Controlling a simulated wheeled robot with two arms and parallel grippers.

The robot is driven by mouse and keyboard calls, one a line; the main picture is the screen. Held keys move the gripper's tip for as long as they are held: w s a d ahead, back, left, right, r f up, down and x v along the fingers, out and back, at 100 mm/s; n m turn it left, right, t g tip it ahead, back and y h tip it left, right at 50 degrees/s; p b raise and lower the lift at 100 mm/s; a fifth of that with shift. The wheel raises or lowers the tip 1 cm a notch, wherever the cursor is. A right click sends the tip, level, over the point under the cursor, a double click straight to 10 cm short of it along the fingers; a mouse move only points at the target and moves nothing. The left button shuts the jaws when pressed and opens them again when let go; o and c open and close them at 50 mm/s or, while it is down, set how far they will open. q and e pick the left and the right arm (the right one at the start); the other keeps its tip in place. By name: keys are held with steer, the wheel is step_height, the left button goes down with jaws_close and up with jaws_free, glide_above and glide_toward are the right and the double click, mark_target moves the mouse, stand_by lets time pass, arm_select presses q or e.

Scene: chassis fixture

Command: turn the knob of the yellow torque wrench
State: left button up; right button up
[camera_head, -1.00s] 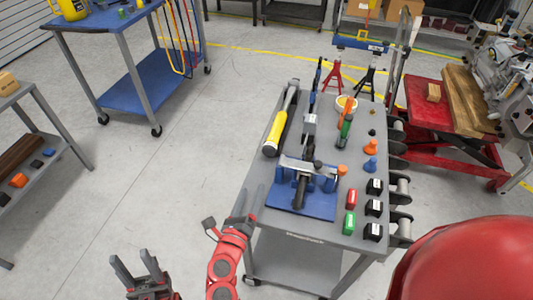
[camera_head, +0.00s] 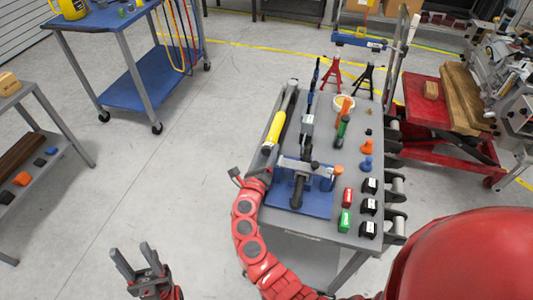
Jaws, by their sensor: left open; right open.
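The yellow torque wrench (camera_head: 276,128) lies lengthwise along the left edge of the grey cart. Its yellow grip is toward me, and its dark shaft points away. The knob at its near end is small and hard to make out. My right gripper (camera_head: 266,160) is at the cart's left edge, close to that near end; its fingers are partly lost against the cart, and I cannot tell whether they touch the wrench. My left gripper (camera_head: 139,262) is open and empty over the floor at lower left, fingers pointing up.
A blue-topped cart (camera_head: 105,25) stands at upper left. Floor between is clear.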

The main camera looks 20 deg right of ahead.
jaws_close()
